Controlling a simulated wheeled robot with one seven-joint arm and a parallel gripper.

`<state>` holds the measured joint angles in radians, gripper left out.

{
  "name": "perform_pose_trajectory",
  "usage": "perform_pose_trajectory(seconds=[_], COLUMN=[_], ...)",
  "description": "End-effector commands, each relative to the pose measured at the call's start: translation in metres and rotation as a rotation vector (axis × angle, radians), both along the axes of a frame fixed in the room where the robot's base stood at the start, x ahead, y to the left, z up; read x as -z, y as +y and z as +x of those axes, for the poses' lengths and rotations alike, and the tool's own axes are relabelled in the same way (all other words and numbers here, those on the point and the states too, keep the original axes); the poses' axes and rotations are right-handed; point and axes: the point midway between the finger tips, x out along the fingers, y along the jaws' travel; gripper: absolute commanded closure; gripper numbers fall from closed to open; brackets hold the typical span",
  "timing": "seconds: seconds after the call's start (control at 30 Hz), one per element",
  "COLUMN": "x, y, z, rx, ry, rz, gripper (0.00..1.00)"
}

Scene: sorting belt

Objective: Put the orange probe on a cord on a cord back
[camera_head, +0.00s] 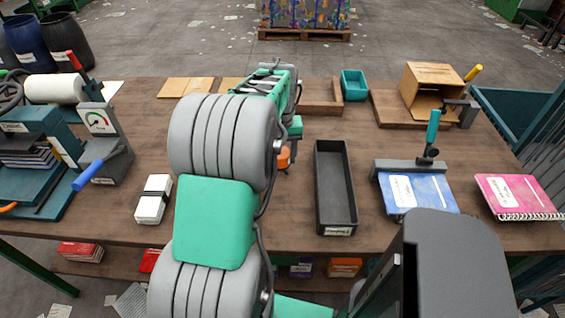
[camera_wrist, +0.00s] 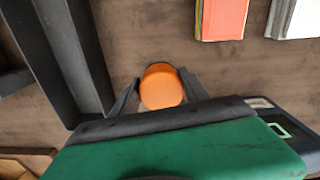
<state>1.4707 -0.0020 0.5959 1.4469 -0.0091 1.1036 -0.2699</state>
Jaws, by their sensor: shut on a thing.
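The orange probe (camera_wrist: 161,87) is between the two fingers of my gripper (camera_wrist: 160,90), which is shut on it. In the wrist view it shows as a rounded orange end over the brown tabletop. In the head view a small part of the orange probe (camera_head: 284,157) shows just right of my arm, and the rest is hidden behind the arm. I cannot make out its cord or its resting place. A grey stand with a dial gauge (camera_head: 100,122) and a blue lever is on the left of the table.
A long black tray (camera_head: 335,190) lies right of my gripper; it also shows in the wrist view (camera_wrist: 75,60). A white box (camera_head: 153,199) lies to the left. A clamp with a teal handle (camera_head: 432,128) stands over a blue notebook (camera_head: 419,193). A red item (camera_wrist: 221,20) shows in the wrist view.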

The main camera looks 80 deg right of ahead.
Motion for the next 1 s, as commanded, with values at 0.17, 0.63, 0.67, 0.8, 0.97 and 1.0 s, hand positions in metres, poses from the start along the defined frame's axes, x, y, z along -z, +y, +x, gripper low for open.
perform_pose_trajectory(seconds=[0.17, 0.63, 0.67, 0.8, 0.97, 1.0], x=[0.017, 0.044, 0.044, 0.044, 0.043, 0.043], y=[-0.009, -0.008, -0.008, -0.008, -0.008, -0.008], z=[-0.004, -0.003, -0.003, -0.003, -0.003, -0.003], rx=[0.001, 0.000, 0.000, 0.000, 0.000, 0.000], ry=[0.000, 0.000, 0.000, 0.000, 0.000, 0.000], rz=[0.001, -0.002, -0.001, -0.001, -0.001, -0.001], gripper=[0.94, 0.94, 0.46, 0.35, 0.25, 0.25])
